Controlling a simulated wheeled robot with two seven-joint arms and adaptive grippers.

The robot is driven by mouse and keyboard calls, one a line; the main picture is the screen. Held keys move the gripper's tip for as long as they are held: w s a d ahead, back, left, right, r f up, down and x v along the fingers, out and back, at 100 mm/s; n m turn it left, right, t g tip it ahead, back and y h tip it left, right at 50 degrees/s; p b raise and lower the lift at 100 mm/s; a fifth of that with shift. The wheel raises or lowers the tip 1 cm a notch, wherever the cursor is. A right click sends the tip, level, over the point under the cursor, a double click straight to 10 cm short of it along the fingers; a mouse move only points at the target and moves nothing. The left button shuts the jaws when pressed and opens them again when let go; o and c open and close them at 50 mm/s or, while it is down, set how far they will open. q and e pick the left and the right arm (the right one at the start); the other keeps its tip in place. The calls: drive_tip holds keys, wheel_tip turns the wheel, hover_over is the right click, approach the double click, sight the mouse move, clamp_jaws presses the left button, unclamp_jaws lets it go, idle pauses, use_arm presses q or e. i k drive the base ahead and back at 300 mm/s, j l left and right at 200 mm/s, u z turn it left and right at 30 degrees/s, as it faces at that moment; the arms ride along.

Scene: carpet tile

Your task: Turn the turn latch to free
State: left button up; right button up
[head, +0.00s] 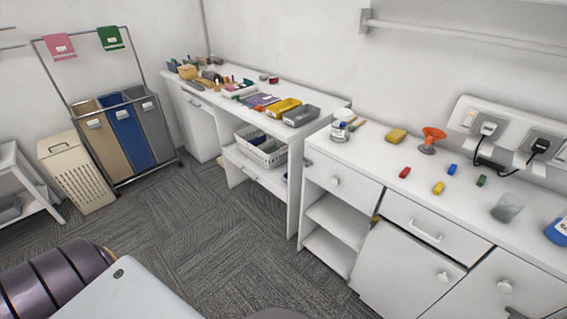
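A small brass-coloured piece (375,219), which looks like the turn latch, sits at the upper left corner of a white cabinet door (398,268) under the right-hand counter. It is too small here to tell which way it is turned. The door looks slightly out of line with the cabinet front. Neither gripper can be made out. A small dark shape at the bottom right edge is too cut off to identify.
The white counter (375,150) holds coloured blocks, a yellow sponge (395,135), an orange funnel-like item (432,139) and a clear cup (507,207). A drawer (425,228) is above the door. Open shelves (335,220) stand left of it. Carpet (210,235) in front is clear.

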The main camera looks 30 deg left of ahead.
sight(307, 165)
drive_tip(key=u, duration=0.8)
